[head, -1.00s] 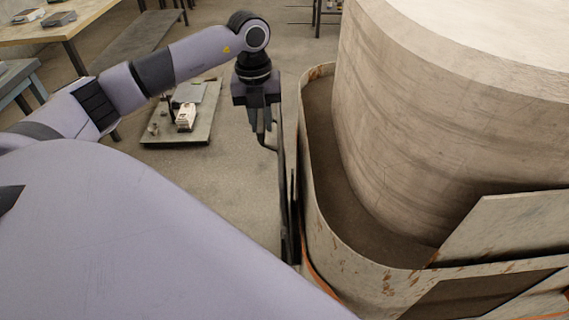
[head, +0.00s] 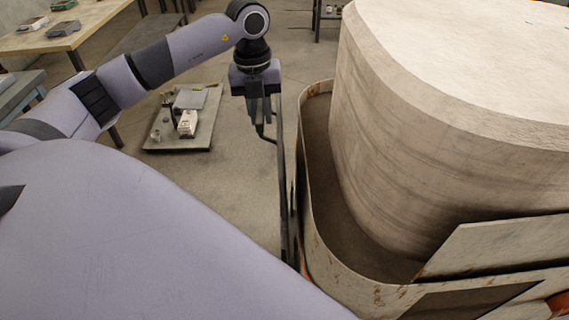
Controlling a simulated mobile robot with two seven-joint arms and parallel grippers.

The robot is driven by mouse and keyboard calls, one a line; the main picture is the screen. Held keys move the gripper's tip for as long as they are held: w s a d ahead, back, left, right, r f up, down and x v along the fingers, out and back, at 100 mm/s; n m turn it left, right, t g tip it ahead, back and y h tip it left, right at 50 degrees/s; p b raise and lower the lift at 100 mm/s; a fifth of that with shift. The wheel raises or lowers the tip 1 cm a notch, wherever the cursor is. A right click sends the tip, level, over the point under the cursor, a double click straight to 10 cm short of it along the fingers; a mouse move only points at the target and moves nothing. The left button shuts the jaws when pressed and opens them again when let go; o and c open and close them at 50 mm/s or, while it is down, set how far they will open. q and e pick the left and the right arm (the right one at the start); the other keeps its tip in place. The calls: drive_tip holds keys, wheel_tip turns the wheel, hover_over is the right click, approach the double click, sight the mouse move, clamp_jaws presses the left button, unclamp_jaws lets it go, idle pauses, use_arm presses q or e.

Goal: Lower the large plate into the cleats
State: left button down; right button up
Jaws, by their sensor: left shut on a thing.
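My left gripper (head: 262,122) points down just left of the rust-stained metal wall and is shut on a thin dark handle. The handle is at the side of a dark plate (head: 285,175), seen nearly edge-on, so its face is hidden. The plate stands about upright beside the curved wall, with a narrow gap or contact that I cannot tell. Its lower end goes out of sight behind my own purple body. I cannot make out any cleats. My right gripper is not in view.
The curved metal wall (head: 317,215) surrounds a large pale block (head: 430,130). A flat pale panel (head: 500,245) leans at lower right. A low pallet (head: 180,143) with small items lies on the floor at left. Tables stand behind, and the floor between is clear.

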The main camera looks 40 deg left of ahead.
use_arm(q)
drive_tip(key=shift+w+r, duration=0.1)
drive_tip(key=shift+r, duration=4.35)
